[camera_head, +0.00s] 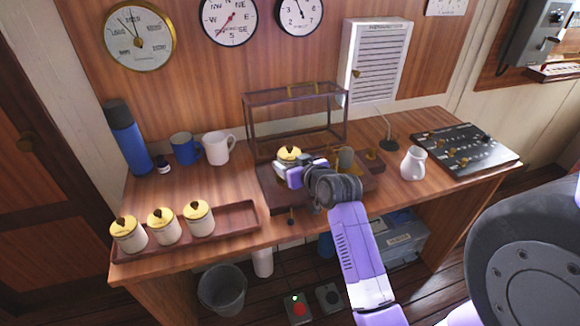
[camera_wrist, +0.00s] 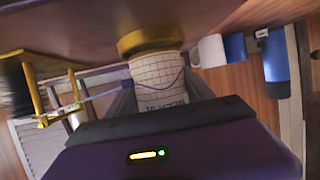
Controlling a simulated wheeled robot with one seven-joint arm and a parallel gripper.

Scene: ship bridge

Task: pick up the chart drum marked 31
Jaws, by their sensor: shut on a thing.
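A white chart drum with a yellow brass top (camera_head: 289,155) is held in my gripper (camera_head: 296,173) over the left part of a dark wooden instrument base (camera_head: 280,200). The wrist view shows the drum (camera_wrist: 156,68) between the two fingers, with grid paper and upside-down printing too small to read surely. I cannot tell whether it touches the base. Three similar drums stand in a wooden tray at the left: left drum (camera_head: 128,236), middle drum (camera_head: 164,227) and right drum (camera_head: 199,219). Their numbers are not legible.
A clear case with a dark frame (camera_head: 247,122) stands behind the base, and brass parts (camera_head: 345,158) stand at its right. A blue mug (camera_head: 185,149), white mug (camera_head: 218,148) and blue flask (camera_head: 125,138) are back left. A white jug (camera_head: 413,163) and a switch panel (camera_head: 466,148) are right.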

